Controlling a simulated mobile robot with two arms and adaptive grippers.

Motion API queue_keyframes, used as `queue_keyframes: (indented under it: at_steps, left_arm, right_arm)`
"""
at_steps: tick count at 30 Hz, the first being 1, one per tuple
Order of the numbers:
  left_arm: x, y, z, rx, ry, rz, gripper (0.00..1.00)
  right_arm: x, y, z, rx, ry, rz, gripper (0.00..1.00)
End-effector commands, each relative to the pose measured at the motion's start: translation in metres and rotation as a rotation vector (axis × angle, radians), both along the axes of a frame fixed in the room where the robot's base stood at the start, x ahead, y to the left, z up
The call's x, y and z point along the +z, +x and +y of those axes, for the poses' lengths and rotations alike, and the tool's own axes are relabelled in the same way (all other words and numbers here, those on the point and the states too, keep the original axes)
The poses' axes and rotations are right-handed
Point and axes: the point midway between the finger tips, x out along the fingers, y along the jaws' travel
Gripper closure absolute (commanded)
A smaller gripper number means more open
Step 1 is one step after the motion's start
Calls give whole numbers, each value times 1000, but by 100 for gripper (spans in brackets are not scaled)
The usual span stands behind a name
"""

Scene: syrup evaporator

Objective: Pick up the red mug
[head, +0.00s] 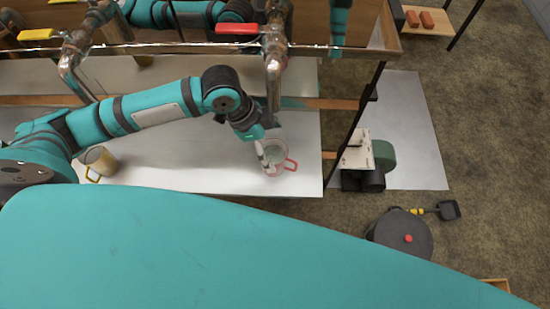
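The red mug (290,166) stands on the white shelf near its right end, with its red handle to the right and a pale inside. My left gripper (264,155) points down at the mug's left side, with its fingertips at or over the rim. The fingers are small and partly hidden, so I cannot tell if they grip the wall. My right gripper is not in view.
A yellow mug (99,162) stands on the white shelf (190,160) at left. Pipes with a red valve handle (237,28) and a yellow one (37,34) hang above. A dark lidded pot (402,238) is on the floor at right.

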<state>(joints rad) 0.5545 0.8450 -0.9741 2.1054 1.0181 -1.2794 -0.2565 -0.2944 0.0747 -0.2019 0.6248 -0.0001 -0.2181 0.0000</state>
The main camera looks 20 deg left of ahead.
Motion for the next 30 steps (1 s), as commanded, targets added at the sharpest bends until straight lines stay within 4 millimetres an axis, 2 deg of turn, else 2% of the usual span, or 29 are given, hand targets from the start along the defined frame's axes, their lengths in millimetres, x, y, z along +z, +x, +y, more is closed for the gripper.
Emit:
queue_keyframes:
  at_steps: [10, 14, 20, 30]
  left_arm:
    - [-44, 4, -8, 1, -1, 3, 7]
    - [-51, 5, -10, 0, 0, 1, 7]
    - [-51, 5, -10, 0, 0, 0, 8]
    - [-51, 5, -10, 0, 0, 0, 53]
  right_arm:
    - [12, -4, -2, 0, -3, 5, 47]
    - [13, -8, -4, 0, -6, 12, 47]
    - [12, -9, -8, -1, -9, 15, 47]
    - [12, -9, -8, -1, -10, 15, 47]
